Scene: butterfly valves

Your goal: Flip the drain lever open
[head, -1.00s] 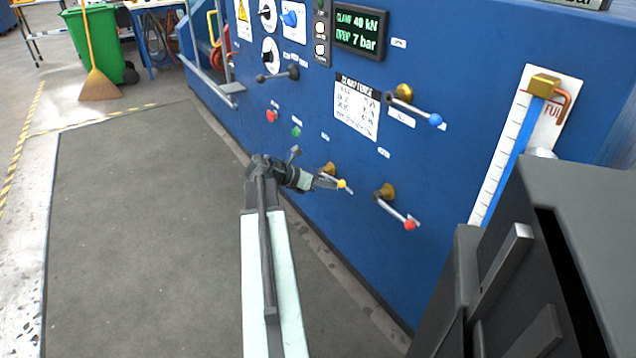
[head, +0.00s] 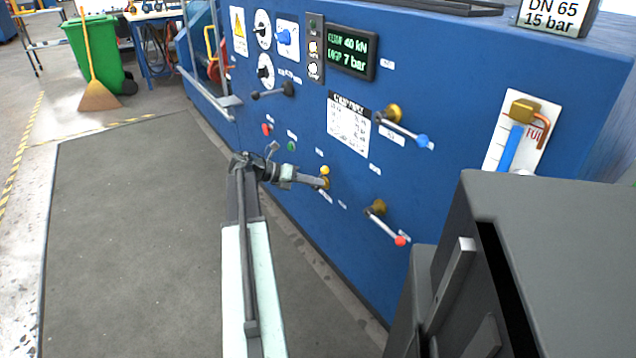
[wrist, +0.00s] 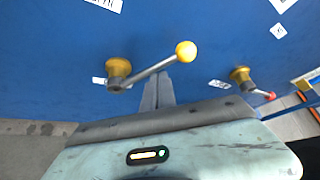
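The panel has three levers on brass hubs, and their small labels are too small to read, so I cannot tell which is marked drain. The yellow-knobbed lever (head: 325,171) is at the lower middle. In the wrist view this yellow-knobbed lever (wrist: 151,73) points right and slightly up from its hub. My gripper (head: 326,182) is at this lever and partly hides it. In the wrist view my gripper (wrist: 160,77) has its fingers together just below the rod, seemingly touching it. The red-knobbed lever (head: 388,226) slants down to the right.
The blue-knobbed lever (head: 404,132) sits higher on the panel, and a black-handled lever (head: 272,92) is at its left. A level gauge (head: 515,140) is at the right. A dark grey box (head: 550,240) fills the lower right. The floor mat (head: 130,220) is clear.

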